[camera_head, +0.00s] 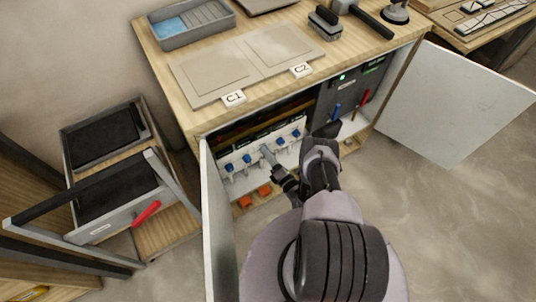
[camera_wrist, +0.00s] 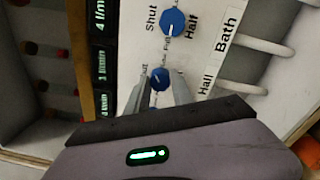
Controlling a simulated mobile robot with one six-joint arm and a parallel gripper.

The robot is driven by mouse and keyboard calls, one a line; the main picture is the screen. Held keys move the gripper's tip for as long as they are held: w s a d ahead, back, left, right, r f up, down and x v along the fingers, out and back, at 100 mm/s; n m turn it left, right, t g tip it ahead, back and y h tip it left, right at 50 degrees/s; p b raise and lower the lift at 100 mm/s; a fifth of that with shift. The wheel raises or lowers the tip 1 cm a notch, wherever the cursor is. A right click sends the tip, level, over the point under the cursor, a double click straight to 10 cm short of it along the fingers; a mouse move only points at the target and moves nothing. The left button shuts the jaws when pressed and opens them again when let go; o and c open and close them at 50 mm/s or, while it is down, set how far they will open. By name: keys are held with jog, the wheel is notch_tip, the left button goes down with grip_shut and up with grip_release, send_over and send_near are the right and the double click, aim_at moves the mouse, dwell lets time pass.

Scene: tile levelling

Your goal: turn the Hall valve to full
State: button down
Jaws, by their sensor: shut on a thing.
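The Hall valve is a small blue knob (camera_wrist: 160,78) beside the Hall label (camera_wrist: 207,82) in the wrist view. My gripper (camera_wrist: 161,88) is shut on this knob, one finger on each side. The knob's white mark is small and I cannot tell exactly where it points. The display level with it (camera_wrist: 102,66) seems to read 1 l/min. In the head view my gripper (camera_head: 266,150) reaches into the open cabinet at the white valve panel (camera_head: 262,146), between blue knobs.
The Bath knob (camera_wrist: 172,22) sits just above in the wrist view. Cabinet doors stand open left (camera_head: 218,215) and right (camera_head: 455,103) of my arm. A blue lever and a red lever (camera_head: 362,97) are right of the panel. Tiles (camera_head: 230,68) lie on the top.

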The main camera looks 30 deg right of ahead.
jog(key=shift+a+n+g+p, duration=0.15)
jog(key=shift+n+p, duration=0.35)
jog(key=shift+n, duration=6.75)
jog(key=shift+n+g+p, duration=0.25)
jog(key=shift+n+p, duration=0.2)
jog(key=shift+n, duration=6.8)
jog(key=c, duration=1.1)
grip_release()
